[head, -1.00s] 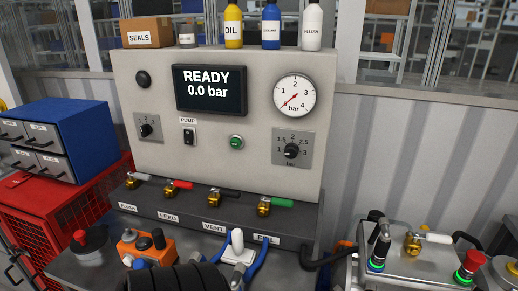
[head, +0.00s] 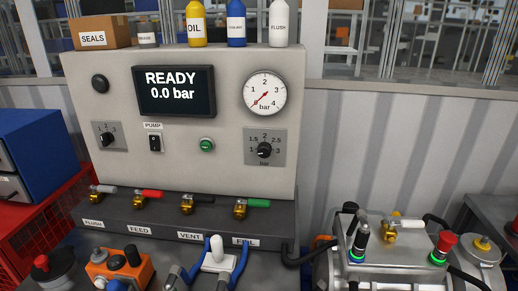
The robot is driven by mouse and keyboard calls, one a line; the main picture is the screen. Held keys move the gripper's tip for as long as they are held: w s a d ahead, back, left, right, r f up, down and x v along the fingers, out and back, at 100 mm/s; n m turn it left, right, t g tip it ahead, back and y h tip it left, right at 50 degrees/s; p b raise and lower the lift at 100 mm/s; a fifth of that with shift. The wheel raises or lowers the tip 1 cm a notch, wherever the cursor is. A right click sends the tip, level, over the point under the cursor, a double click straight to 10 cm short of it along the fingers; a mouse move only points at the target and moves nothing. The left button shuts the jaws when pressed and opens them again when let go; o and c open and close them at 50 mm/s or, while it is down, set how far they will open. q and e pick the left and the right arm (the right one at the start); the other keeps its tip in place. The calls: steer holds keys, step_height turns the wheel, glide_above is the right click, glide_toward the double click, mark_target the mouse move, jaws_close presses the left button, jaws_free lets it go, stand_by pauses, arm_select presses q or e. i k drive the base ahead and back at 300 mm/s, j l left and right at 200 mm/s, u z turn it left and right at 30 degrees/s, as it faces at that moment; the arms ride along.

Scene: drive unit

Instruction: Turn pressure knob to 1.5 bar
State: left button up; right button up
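The pressure knob (head: 264,150) is a black rotary knob on a grey plate (head: 278,159) at the lower right of the beige panel. Its scale is marked 1, 1.5, 2, 2.5 and 3, with "bar" below. Its light pointer mark is small and seems to face the left, near 1; I cannot read it exactly. The round gauge (head: 265,94) above has a red needle pointing to the lower left, near the bottom of its scale. The dark display (head: 174,91) reads READY, 0.0 bar. Neither gripper shows in the head view.
Left on the panel are another rotary knob (head: 107,139), the PUMP switch (head: 155,143) and a green button (head: 206,145). Several valves with coloured handles line the ledge (head: 270,222) below. Bottles and a SEALS box (head: 99,33) stand on top. A metal unit (head: 390,262) with controls stands right.

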mark_target(264, 150)
steer(key=k+j+z, duration=0.15)
steer(key=z, duration=0.25)
steer(key=k+j+z, duration=0.1)
steer(key=z, duration=0.3)
steer(key=k+z, duration=0.25)
steer(key=z, duration=0.15)
